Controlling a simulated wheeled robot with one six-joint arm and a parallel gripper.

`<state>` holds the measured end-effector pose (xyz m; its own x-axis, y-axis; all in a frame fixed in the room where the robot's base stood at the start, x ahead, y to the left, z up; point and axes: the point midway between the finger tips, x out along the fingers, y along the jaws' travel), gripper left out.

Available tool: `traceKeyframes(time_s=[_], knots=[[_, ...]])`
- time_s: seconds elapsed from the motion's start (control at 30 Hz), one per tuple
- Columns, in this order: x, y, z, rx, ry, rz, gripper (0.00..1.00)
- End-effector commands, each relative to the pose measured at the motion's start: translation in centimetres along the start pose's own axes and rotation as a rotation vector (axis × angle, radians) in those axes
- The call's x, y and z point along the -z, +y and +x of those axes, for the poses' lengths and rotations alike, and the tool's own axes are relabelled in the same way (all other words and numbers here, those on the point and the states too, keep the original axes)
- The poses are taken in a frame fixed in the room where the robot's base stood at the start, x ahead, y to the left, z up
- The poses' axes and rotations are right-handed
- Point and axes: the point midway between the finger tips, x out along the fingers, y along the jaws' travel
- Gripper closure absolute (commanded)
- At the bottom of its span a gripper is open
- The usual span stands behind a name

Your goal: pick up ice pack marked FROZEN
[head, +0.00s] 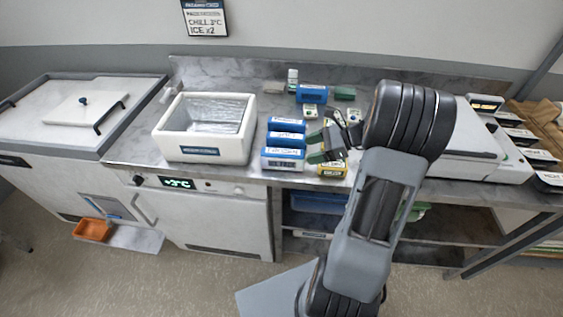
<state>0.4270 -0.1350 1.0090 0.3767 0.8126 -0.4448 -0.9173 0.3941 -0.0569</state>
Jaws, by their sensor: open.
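Several blue ice packs with white labels stand in a row on the metal counter, right of the white foam box. The front pack (283,158) faces me, with a middle pack (286,142) and a back pack (287,124) behind it. Their labels are too small to read, so I cannot tell which is marked FROZEN. Another blue pack (312,94) lies farther back. My gripper (313,147) is open, just right of the row, its fingers pointing left toward the packs. I cannot tell whether it touches one.
The open white foam box (160,140) with a silvery lining stands left of the packs. Small yellow-labelled items (332,170) lie under and around my gripper. A white bottle (292,80) and a green block (345,93) stand behind. A white machine (470,145) stands right.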

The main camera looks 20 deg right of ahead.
Motion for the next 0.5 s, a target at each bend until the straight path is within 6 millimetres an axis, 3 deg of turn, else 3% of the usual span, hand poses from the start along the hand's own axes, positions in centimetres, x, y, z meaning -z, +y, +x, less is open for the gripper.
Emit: traceKeyframes(time_s=[0.17,0.5], knots=[[1.3,-1.1,-0.2,0.046,-0.063,0.081,0.3],[1.3,-1.4,3.3,0.049,-0.069,0.091,0.3]])
